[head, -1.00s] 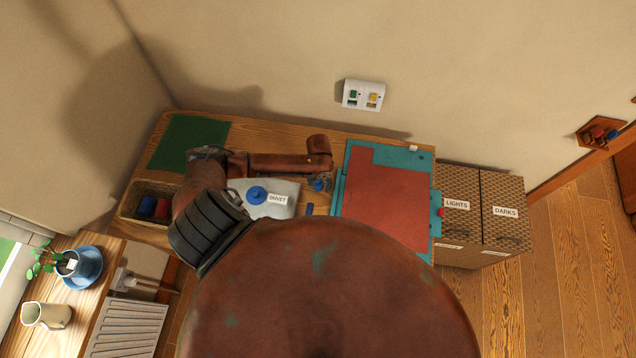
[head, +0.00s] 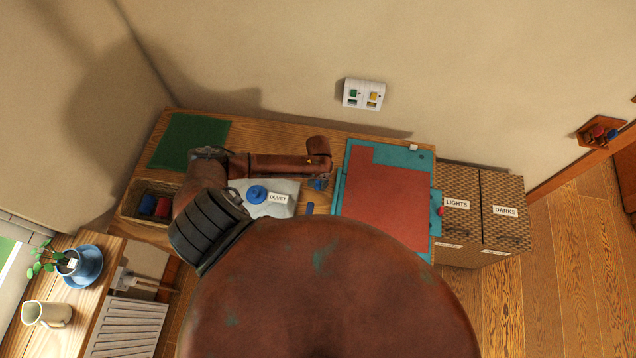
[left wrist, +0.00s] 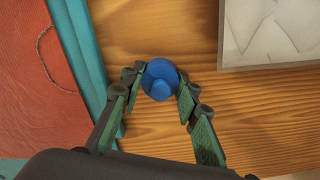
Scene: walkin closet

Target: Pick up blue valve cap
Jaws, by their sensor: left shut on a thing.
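The blue valve cap (left wrist: 160,80) is round with a raised knob and sits between the fingertips of my left gripper (left wrist: 159,88) in the left wrist view. The fingers are shut on it from both sides. In the head view my left gripper (head: 319,184) is small, above the wooden top between the duvet bag and the red and teal board; the cap is mostly hidden by it there. I cannot tell whether the cap still touches the wood. My right gripper is not in view.
A pale bag labelled DUVET (head: 283,209) with a blue round fitting (head: 257,194) lies left of the gripper. The red and teal board (head: 385,195) is close on the right. A basket (head: 133,203) with blue and red items stands far left. A small blue piece (head: 310,208) lies nearby.

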